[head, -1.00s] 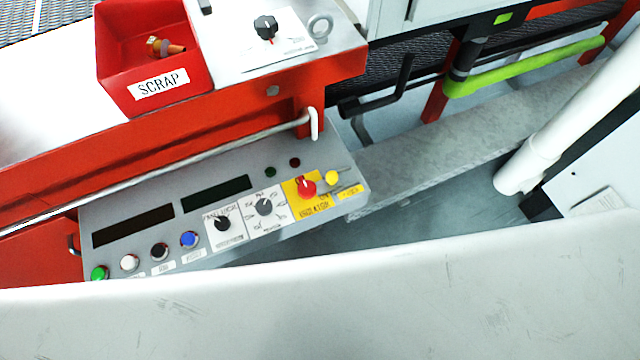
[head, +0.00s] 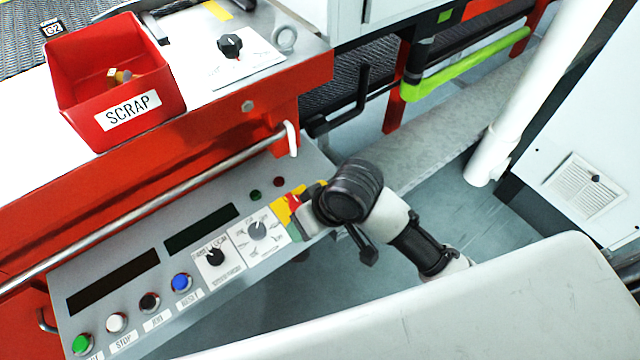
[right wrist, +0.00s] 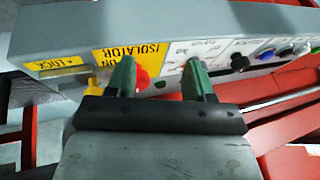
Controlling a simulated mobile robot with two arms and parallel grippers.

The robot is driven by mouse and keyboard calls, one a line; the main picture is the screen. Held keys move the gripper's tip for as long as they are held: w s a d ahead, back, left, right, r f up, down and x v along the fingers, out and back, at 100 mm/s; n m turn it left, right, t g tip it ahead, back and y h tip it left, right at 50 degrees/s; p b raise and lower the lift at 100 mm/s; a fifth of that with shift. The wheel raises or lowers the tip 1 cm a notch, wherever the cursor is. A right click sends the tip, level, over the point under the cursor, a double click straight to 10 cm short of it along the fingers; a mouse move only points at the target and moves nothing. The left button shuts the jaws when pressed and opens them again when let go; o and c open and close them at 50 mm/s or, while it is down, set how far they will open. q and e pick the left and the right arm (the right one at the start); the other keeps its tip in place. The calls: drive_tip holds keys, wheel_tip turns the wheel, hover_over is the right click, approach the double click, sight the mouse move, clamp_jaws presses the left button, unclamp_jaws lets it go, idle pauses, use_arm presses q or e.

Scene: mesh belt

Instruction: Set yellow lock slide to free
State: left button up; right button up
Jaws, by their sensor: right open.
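The yellow lock slide (right wrist: 93,88) shows in the right wrist view, just left of my gripper's left finger and partly hidden by the gripper body. The yellow LOCK label (right wrist: 60,65) is beside it. The red isolator knob (right wrist: 142,78) shows between the fingers, close to the left one. My right gripper (right wrist: 159,70) is open, with its green fingertips in front of the panel. In the head view the right gripper (head: 304,214) covers most of the yellow isolator plate (head: 284,208) and hides the slide's position. My left gripper is out of view.
The grey control panel (head: 130,232) carries several buttons, two displays and a black rotary knob (head: 215,256) near the gripper. A metal rail (head: 180,188) runs above the panel. A red SCRAP bin (head: 125,75) stands on the red frame. Open floor lies right of the panel.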

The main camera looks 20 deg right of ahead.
drive_tip(key=shift+g+h, duration=0.7)
drive_tip(key=shift+g, duration=0.1)
drive_tip(key=w+r, duration=0.4)
drive_tip(key=shift+w+a+r, duration=0.15)
drive_tip(key=shift+a+r, duration=0.1)
drive_tip(key=shift+a, duration=0.05)
drive_tip(key=w+d+r+m+g+h, duration=0.1)
drive_tip(key=w+d+r+m+h, duration=0.1)
drive_tip(key=w+d+r+h, duration=0.3)
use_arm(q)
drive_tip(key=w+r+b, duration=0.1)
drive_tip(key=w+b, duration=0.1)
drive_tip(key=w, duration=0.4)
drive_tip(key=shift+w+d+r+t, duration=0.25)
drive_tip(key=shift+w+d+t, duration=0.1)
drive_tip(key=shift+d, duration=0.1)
use_arm(e)
drive_tip(key=f, duration=0.3)
drive_tip(key=f+y, duration=0.1)
drive_tip(key=f, duration=0.2)
drive_tip(key=f+y, duration=0.1)
drive_tip(key=f, duration=0.3)
drive_tip(key=shift+s+d, duration=0.35)
drive_tip(key=shift+s, duration=0.05)
clamp_jaws()
